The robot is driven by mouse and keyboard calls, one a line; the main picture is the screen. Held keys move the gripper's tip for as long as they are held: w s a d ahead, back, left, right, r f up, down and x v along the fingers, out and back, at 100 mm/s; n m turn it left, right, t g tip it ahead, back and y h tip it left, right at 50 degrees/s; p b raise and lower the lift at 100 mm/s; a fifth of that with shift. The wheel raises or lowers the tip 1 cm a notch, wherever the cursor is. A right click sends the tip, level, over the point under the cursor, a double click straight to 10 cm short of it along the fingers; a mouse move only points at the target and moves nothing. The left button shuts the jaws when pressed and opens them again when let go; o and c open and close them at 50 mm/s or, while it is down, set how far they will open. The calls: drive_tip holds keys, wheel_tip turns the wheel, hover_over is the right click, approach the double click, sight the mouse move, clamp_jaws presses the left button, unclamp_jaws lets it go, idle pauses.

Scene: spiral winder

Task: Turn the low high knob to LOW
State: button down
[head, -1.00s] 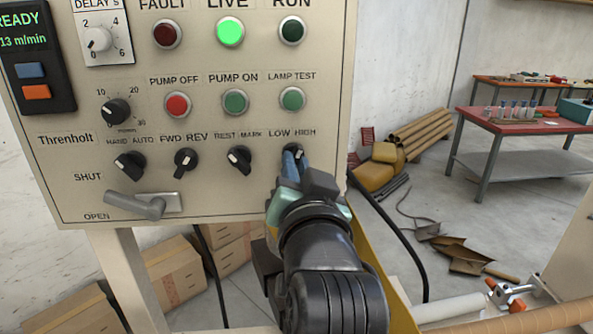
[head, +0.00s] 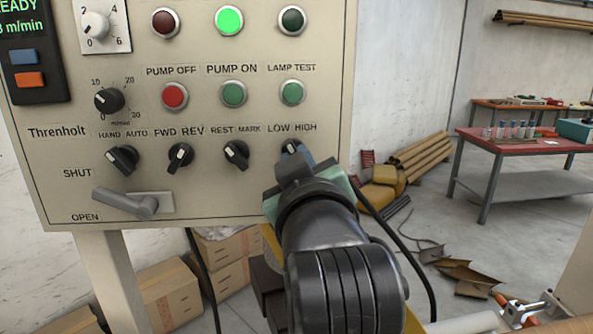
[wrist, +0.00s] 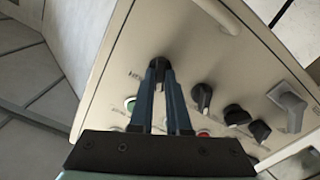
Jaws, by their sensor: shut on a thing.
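The black low high knob (head: 290,147) is at the right end of the panel's lower knob row, under the LOW HIGH label. My gripper (head: 299,157) hides most of it in the head view, so its exact pointing is hard to read. In the wrist view my gripper's two blue fingers (wrist: 161,70) close around the black knob (wrist: 158,62), one on each side, near the panel face.
The cream panel (head: 215,205) carries other knobs to the left, including the rest mark knob (head: 236,154). Lamp buttons sit above. A grey lever (head: 135,203) juts out at lower left. Cardboard boxes (head: 175,295) stand below. A red table (head: 520,143) is at far right.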

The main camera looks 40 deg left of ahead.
drive_tip(key=shift+n+b, duration=0.35)
drive_tip(key=shift+n, duration=0.45)
drive_tip(key=c, duration=0.9)
unclamp_jaws()
drive_tip(key=shift+b+v, duration=2.55)
drive_tip(key=shift+v, duration=3.95)
